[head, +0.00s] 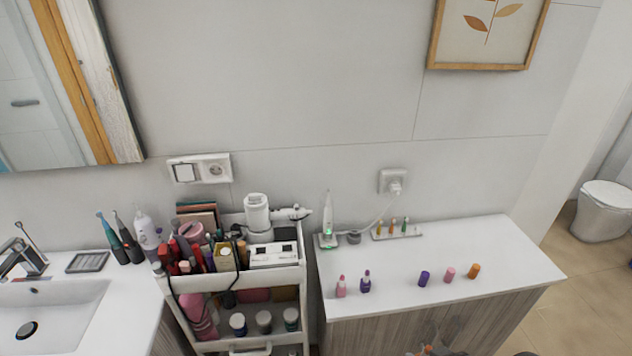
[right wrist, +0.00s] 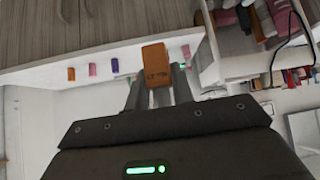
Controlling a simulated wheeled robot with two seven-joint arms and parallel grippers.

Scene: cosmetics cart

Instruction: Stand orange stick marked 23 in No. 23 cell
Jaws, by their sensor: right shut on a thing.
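My right gripper (head: 432,348) is at the bottom edge of the head view, in front of the white counter. In the right wrist view its two fingers (right wrist: 157,92) are shut on an orange stick (right wrist: 155,62), which has dark marking too small to read. In the head view a bit of orange shows at the gripper. Another orange stick (head: 473,271) stands on the counter beside a pink one (head: 449,273) and a purple one (head: 424,278). I cannot make out a cell numbered 23. My left gripper is not in view.
The cosmetics cart (head: 232,279) stands left of the counter (head: 500,250), its top crowded with bottles, a white box (head: 273,255) and a dryer. Pink (head: 341,287) and purple (head: 365,282) bottles stand near the counter's front left. A small rack (head: 397,233) is at the back.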

